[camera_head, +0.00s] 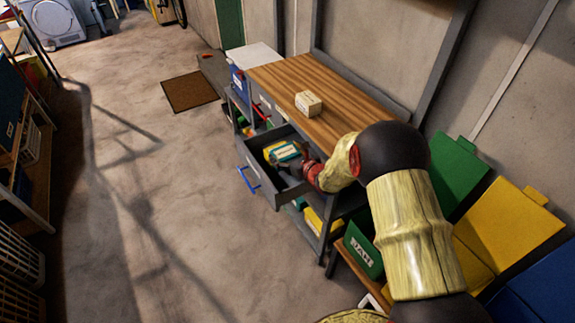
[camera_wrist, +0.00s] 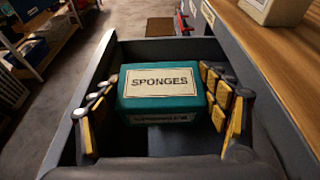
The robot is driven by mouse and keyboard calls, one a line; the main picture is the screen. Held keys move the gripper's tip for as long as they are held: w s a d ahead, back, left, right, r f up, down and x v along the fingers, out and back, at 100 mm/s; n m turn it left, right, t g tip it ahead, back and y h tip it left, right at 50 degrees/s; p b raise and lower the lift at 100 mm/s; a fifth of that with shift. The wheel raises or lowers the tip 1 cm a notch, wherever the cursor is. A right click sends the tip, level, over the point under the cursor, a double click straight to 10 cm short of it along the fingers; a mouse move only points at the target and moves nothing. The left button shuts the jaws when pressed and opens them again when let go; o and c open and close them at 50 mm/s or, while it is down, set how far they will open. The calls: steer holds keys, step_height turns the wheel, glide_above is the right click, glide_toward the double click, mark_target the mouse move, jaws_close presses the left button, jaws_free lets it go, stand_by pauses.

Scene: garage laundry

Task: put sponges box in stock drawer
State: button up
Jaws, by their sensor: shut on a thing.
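The sponges box (camera_wrist: 163,106) is teal with a cream label reading SPONGES. It also shows in the head view (camera_head: 287,153). My gripper (camera_wrist: 163,95) is shut on the box, with yellow-padded fingers at its left and right sides. In the head view my gripper (camera_head: 304,163) reaches into the drawer from the right. The open grey drawer (camera_head: 260,182) has a blue handle and is pulled out from under the wooden worktop. Its walls (camera_wrist: 166,46) surround the box in the wrist view. I cannot tell whether the box touches the drawer floor.
A cream box (camera_head: 308,103) stands on the wooden worktop (camera_head: 335,113) above the drawer. Something yellow (camera_head: 269,150) shows beside the sponges box. Green (camera_head: 455,170) and yellow (camera_head: 505,225) bins stand at the right. The floor (camera_head: 150,190) left of the drawer is clear.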

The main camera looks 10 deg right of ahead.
steer(key=f, duration=0.2)
steer(key=f+b, duration=0.1)
steer(key=f, duration=0.1)
steer(key=s+f+b, duration=0.1)
steer(key=f, duration=0.1)
steer(key=shift+s+d, duration=0.1)
steer(key=shift+d, duration=0.15)
steer(key=c, duration=0.4)
steer(key=shift+o, duration=0.2)
steer(key=shift+r, duration=0.3)
steer(key=shift+f, duration=0.1)
steer(key=o, duration=2)
steer(key=shift+r, duration=0.25)
